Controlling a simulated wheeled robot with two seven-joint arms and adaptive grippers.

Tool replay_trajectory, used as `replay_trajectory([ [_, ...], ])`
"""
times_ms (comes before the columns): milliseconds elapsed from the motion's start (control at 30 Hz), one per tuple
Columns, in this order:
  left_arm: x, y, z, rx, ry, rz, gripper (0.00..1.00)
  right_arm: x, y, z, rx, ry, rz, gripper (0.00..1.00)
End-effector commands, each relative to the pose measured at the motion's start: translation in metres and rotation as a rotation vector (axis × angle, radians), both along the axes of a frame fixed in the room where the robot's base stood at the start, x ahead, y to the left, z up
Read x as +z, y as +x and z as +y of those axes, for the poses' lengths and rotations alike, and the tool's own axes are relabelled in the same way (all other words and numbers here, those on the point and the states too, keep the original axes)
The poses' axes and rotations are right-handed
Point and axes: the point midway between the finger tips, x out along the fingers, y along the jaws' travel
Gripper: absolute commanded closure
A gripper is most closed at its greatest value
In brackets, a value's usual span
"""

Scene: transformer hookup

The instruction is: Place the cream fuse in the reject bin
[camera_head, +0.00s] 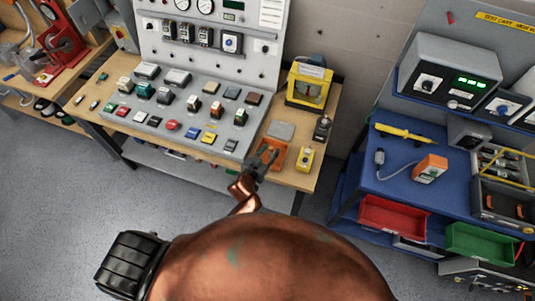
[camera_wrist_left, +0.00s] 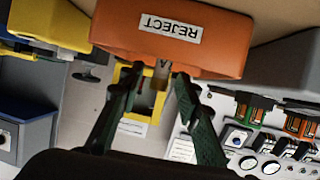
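The orange reject bin (camera_head: 277,157) stands near the front right of the wooden bench. In the left wrist view the bin (camera_wrist_left: 220,55) fills the top, its REJECT label upside down. My left gripper (camera_head: 264,160) is at the bin's left front side in the head view. My right gripper is not in view.
A yellow box (camera_head: 305,160) stands just right of the bin. A yellow-framed tester (camera_head: 308,88) stands behind it, and a sloped panel of switches (camera_head: 190,105) lies to the left. A blue bench (camera_head: 400,180) with red and green trays is at the right.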

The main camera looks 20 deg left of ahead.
Motion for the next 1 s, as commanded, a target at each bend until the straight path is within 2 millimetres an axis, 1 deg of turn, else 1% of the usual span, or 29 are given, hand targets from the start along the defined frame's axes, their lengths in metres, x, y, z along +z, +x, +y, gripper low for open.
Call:
replay_trajectory([
  [67,0.004,-0.004,0.001,0.000,0.001,0.000,0.69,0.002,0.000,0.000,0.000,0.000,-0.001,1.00],
  [167,0.009,-0.018,0.003,0.001,0.000,0.001,0.69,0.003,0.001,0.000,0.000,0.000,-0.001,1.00],
  [400,0.028,-0.064,0.011,0.001,0.000,0.001,0.69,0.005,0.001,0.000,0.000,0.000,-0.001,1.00],
  [600,0.041,-0.095,0.016,0.001,0.000,0.000,0.69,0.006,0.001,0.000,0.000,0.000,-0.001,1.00],
  [767,0.047,-0.107,0.018,0.000,0.000,-0.001,0.69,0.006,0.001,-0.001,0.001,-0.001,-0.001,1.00],
  [1000,0.049,-0.109,0.018,0.000,0.001,-0.001,0.69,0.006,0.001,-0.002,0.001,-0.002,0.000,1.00],
])
